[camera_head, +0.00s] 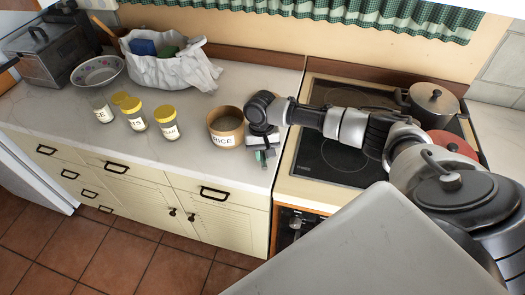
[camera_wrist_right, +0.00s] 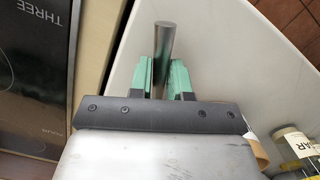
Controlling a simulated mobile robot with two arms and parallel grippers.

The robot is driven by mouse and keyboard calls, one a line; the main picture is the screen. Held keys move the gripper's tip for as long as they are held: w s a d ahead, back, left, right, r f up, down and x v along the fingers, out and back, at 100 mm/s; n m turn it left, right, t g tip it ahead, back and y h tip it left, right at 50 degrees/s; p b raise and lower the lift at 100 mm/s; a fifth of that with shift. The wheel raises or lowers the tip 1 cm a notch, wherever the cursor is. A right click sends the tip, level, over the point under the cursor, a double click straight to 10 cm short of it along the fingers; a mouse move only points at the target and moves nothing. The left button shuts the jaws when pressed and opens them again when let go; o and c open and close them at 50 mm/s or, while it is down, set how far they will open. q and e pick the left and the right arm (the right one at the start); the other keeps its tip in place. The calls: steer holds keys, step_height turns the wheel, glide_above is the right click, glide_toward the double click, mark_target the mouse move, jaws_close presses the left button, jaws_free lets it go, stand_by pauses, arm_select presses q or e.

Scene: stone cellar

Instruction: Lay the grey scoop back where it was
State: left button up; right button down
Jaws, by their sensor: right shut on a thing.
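My right gripper (camera_head: 263,157) hangs over the front right part of the white counter, near the stove edge and right of the rice tub (camera_head: 226,127). In the right wrist view its green fingers (camera_wrist_right: 162,78) are shut on the grey scoop (camera_wrist_right: 165,40), seen as a smooth grey rod standing out between them. The rest of the scoop is hidden by the gripper. In the head view I cannot make the scoop out. Whether it touches the counter (camera_head: 200,168) I cannot tell. My left gripper is not in view.
Several yellow-lidded jars (camera_head: 167,121) stand left of the tub. Behind them are a patterned bowl (camera_head: 98,70) and a white bag (camera_head: 170,72). Counter in front of the jars is clear.

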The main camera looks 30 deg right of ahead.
steer(key=shift+f, duration=0.1)
steer(key=c, duration=0.7)
jaws_free()
steer(key=shift+o, duration=0.2)
step_height(320, 180, up, 9)
steer(key=p, duration=1.1)
stand_by(0.5)
